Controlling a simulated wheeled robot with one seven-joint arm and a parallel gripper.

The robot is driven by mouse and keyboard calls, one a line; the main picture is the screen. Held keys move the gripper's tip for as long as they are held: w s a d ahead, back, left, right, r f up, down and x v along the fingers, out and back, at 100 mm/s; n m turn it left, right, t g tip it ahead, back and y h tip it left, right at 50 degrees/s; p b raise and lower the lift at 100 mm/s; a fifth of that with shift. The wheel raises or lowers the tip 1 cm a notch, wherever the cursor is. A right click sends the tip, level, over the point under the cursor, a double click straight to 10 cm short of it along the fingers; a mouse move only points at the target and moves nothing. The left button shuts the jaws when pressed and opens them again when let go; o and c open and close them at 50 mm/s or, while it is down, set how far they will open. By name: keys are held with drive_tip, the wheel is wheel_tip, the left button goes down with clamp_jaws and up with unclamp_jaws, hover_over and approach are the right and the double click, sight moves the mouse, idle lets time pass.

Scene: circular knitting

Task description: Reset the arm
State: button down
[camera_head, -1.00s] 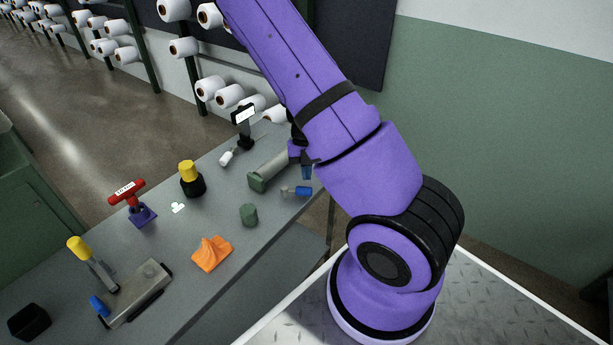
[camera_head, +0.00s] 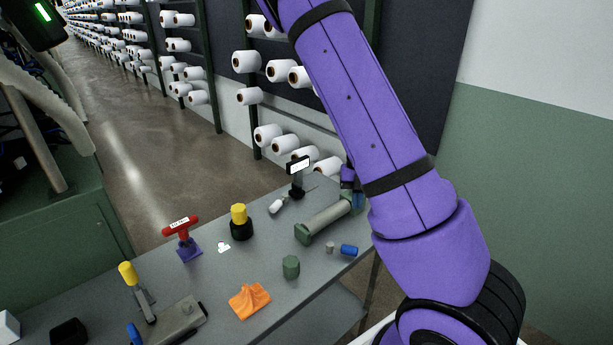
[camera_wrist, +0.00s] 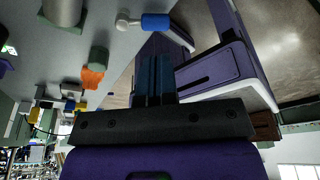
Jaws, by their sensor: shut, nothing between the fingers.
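My purple arm (camera_head: 365,120) rises on the right of the head view. My gripper (camera_head: 357,201) shows partly behind it, beside the right end of a grey-green cylinder tool on the table (camera_head: 325,221). In the wrist view my gripper (camera_wrist: 155,80) has its dark blue fingers together and empty. Past them in that view are a blue-handled piece (camera_wrist: 155,22) and an orange cloth (camera_wrist: 92,78). Part of the gripper is hidden by the arm in the head view.
The grey table (camera_head: 265,270) holds a red-handled tool (camera_head: 181,229), a yellow-topped black pot (camera_head: 240,222), a green cylinder (camera_head: 291,266), a blue piece (camera_head: 349,250) and a small black display stand (camera_head: 298,178). Racks of white yarn cones (camera_head: 245,62) stand behind. Floor (camera_head: 150,170) is open at left.

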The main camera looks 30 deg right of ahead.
drive_tip(key=s+a+r+n+t+y, duration=0.1)
drive_tip(key=s+a+r+n, duration=0.1)
drive_tip(key=a+r+n, duration=0.6)
drive_tip(key=s+a+r+n+t+y, duration=0.1)
drive_tip(key=s+a+r+n+t, duration=0.15)
drive_tip(key=r+n, duration=0.85)
drive_tip(key=s+a+r+n+t+h, duration=0.1)
drive_tip(key=s+r+n, duration=0.4)
drive_tip(key=n, duration=0.7)
drive_tip(key=s+a+r+n+t+h, duration=0.2)
drive_tip(key=s+a+r+n, duration=0.3)
drive_tip(key=s+n, duration=0.3)
drive_tip(key=r+n+t, duration=0.1)
drive_tip(key=n, duration=0.3)
drive_tip(key=shift+a+r+h, duration=0.2)
drive_tip(key=shift+a+h, duration=0.1)
drive_tip(key=shift+a, duration=0.05)
